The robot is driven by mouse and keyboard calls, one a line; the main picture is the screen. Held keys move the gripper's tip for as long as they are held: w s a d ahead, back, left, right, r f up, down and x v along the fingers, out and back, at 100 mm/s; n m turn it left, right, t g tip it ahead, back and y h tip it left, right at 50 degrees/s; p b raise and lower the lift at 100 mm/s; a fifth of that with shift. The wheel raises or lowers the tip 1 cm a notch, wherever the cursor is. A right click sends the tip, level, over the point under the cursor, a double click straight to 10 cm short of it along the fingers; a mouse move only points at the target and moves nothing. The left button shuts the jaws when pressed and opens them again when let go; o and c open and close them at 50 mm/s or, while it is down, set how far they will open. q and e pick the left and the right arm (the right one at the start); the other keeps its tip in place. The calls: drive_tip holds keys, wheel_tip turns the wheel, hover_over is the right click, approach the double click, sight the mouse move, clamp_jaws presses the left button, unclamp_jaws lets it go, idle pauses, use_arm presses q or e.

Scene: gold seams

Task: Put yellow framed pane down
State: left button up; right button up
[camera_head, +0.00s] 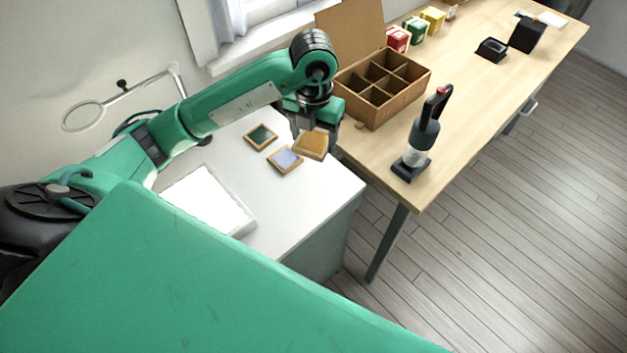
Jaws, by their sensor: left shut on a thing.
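The yellow framed pane (311,144) is an amber square in a wooden frame. My left gripper (316,130) is above the right end of the white cabinet top and is shut on this pane. The pane looks roughly flat and close to the white top; I cannot tell whether it touches it. A pale blue framed pane (285,160) lies just left of and in front of it. A green framed pane (261,136) lies further left. My right gripper is out of view.
A white lit panel (208,202) lies on the white cabinet top (318,196). A compartmented wooden box (396,107), a black handheld tool on a stand (424,138) and small coloured boxes stand on the wooden table (470,107). A ring magnifier (84,116) stands behind my arm.

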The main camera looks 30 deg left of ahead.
use_arm(q)
drive_tip(key=p, duration=0.2)
hover_over(313, 187)
wheel_tip(313, 187, down, 12)
drive_tip(key=shift+r, duration=0.2)
wheel_tip(313, 187, down, 4)
drive_tip(key=shift+f, duration=0.45)
drive_tip(key=shift+f, duration=0.1)
drive_tip(key=shift+f, duration=0.15)
drive_tip(key=o, duration=1.1)
drive_tip(key=shift+r, duration=0.2)
